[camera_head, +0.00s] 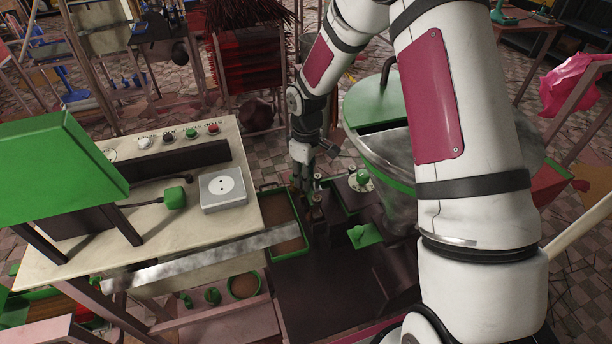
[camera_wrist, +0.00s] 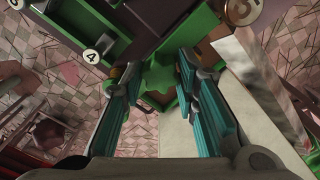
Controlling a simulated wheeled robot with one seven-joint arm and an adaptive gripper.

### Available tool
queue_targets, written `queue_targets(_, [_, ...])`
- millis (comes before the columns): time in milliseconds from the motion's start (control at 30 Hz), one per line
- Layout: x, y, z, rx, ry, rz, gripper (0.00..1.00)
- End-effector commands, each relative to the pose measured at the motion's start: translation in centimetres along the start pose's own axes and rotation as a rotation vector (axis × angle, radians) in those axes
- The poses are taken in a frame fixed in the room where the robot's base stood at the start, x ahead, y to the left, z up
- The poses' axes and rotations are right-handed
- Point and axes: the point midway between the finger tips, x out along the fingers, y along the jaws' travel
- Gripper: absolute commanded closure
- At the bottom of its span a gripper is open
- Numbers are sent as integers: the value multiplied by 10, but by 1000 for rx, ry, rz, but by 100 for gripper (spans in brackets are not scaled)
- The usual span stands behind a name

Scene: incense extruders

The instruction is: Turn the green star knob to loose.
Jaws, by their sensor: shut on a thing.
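The green star knob (camera_wrist: 158,76) shows in the wrist view between the two teal-padded fingers of my gripper (camera_wrist: 159,66). My gripper is shut on it, one finger at each side. In the camera_head view my gripper (camera_head: 304,186) points down beside the green-rimmed tray, over the dark machine bed. The knob cannot be made out there, behind the fingers. Its loose or tight setting cannot be read in either view.
A pale bench (camera_head: 150,232) with a white socket box (camera_head: 222,187) and a green plug (camera_head: 174,198) stands at left. A green-rimmed tray (camera_head: 262,188) lies beside my gripper. A large metal hopper (camera_head: 372,150) stands at right. White number discs (camera_wrist: 91,56) show in the wrist view.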

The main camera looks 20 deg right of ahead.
Motion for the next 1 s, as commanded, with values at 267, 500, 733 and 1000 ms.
queue_targets(267, [0, 0, 0, -92, 0, 0, 100])
queue_targets(500, [0, 0, 0, -113, 0, 0, 100])
queue_targets(733, [0, 0, 0, -113, 0, 0, 100])
queue_targets(1000, [0, 0, 0, -112, 0, 0, 52])
